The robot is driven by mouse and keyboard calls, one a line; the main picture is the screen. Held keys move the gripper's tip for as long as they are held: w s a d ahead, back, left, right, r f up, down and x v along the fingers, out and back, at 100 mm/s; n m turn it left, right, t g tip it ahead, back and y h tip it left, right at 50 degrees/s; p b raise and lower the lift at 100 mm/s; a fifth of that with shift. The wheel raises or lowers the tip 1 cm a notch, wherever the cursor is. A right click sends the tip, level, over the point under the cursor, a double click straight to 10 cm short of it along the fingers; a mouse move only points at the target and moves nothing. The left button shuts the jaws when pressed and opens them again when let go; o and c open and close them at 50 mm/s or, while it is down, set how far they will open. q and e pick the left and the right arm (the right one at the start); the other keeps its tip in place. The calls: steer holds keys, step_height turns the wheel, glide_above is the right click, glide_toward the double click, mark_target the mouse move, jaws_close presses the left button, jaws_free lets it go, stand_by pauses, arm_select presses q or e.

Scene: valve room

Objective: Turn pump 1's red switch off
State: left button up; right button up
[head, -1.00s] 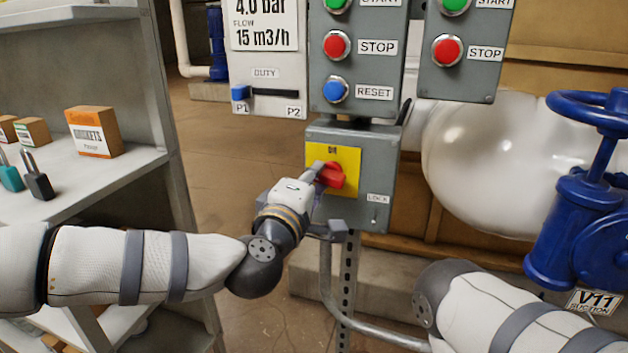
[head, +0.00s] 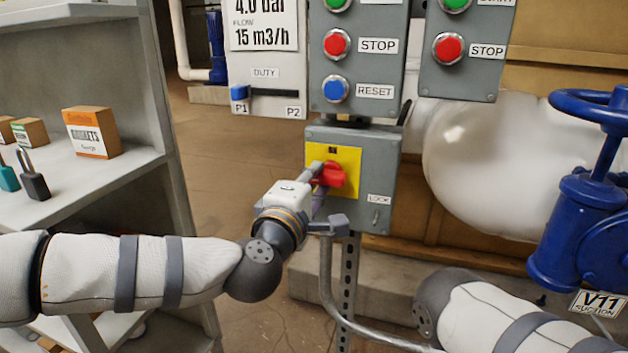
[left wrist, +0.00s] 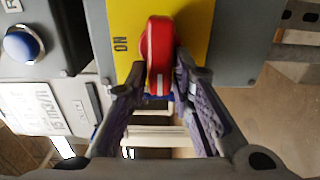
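Pump 1's red switch (head: 333,176) is a rotary handle on a yellow plate (head: 349,160), on a grey box below the button panel. An ON mark sits at the plate's top edge. My left gripper (head: 323,178) reaches it from the lower left. In the left wrist view the red switch (left wrist: 159,55) is between the two fingers, with its long side along them and the ON mark to its left. The fingers look shut on it, though contact on the left side is hard to make out. My right gripper is out of view; only its arm shows at the lower right.
A LOCK tab (head: 378,199) is on the box's lower right. The blue RESET button (head: 336,89) and red STOP button (head: 337,43) are above. A blue valve (head: 590,200) stands right. A shelf (head: 110,175) with boxes and padlocks stands left.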

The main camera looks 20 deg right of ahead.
arm_select(q)
steer(key=shift+o, duration=0.9)
steer(key=v, duration=1.2)
steer(key=s+a+f+m+g+y+p, duration=0.1)
steer(key=s+a+f+m+g+p, duration=0.3)
steer(key=s+f, duration=0.65)
steer(key=s+a+f+m+g+y+b, duration=0.1)
steer(key=s+f+m+g, duration=0.2)
steer(key=s+f+g, duration=0.7)
steer(key=s+a+f+m+g+y+p, duration=0.1)
steer(key=s+a+f+y, duration=0.3)
steer(key=s+a, duration=0.7)
steer(key=s+a+f+m+g+y+p, duration=0.2)
steer(key=s+a+f+m+y, duration=0.1)
steer(key=s+a, duration=0.8)
steer(key=a+f+y, duration=0.1)
steer(key=a+f, duration=0.1)
steer(key=a, duration=0.1)
steer(key=shift+s+a, duration=0.3)
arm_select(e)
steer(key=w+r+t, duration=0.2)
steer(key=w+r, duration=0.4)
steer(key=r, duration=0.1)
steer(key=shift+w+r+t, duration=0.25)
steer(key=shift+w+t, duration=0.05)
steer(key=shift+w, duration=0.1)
